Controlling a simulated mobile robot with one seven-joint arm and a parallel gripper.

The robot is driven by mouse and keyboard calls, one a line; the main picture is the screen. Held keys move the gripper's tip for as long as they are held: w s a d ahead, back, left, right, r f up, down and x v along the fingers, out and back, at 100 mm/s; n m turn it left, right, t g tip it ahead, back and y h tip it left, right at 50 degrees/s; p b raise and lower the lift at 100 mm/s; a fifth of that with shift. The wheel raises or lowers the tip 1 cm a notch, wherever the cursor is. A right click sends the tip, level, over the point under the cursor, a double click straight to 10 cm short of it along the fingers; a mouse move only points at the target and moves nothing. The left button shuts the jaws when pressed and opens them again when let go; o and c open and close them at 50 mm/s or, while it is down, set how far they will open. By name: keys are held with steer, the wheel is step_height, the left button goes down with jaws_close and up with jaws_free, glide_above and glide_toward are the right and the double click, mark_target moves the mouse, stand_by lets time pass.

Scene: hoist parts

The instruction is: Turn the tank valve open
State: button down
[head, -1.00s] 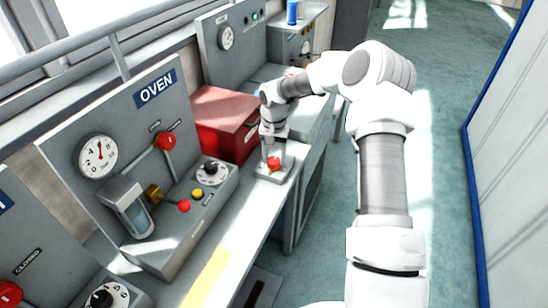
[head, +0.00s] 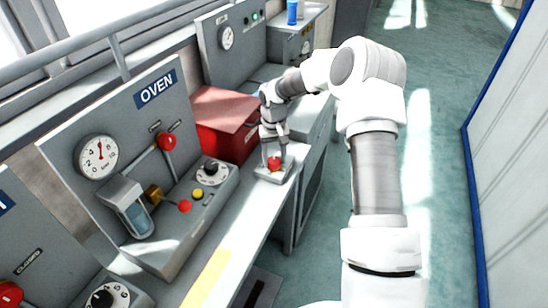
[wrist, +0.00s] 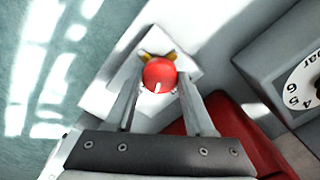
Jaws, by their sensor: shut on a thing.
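A round red knob (head: 274,163) sits over a small pale grey plate (head: 262,174) at the end of the counter, beside the red box. In the wrist view the red knob (wrist: 160,75) shows as a glossy ball between the two fingers. My gripper (head: 273,158) points down from above and is shut on this knob. Yellowish pieces show at the fingertips in the wrist view. The knob hides whatever is beneath it. No label marks it as the tank valve. A "CLOSED" label (head: 30,262) is on a panel at the lower left, with another red knob (head: 10,293) below.
The red box (head: 225,120) stands close behind my gripper. The OVEN panel (head: 125,150) has a gauge, a red-knobbed lever (head: 167,141), a dial and buttons. A gauge panel stands farther back. The teal floor (head: 440,150) to the right is open, up to a blue-edged white wall.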

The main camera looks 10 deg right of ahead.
mark_target(274, 160)
steer(key=n, duration=0.6)
steer(key=n+p, duration=0.1)
steer(key=n, duration=0.5)
steer(key=shift+n, duration=0.4)
stand_by(0.3)
steer(key=shift+c, duration=1.3)
jaws_free()
step_height(274, 160, up, 18)
steer(key=shift+f+p, duration=0.25)
steer(key=shift+p, duration=0.15)
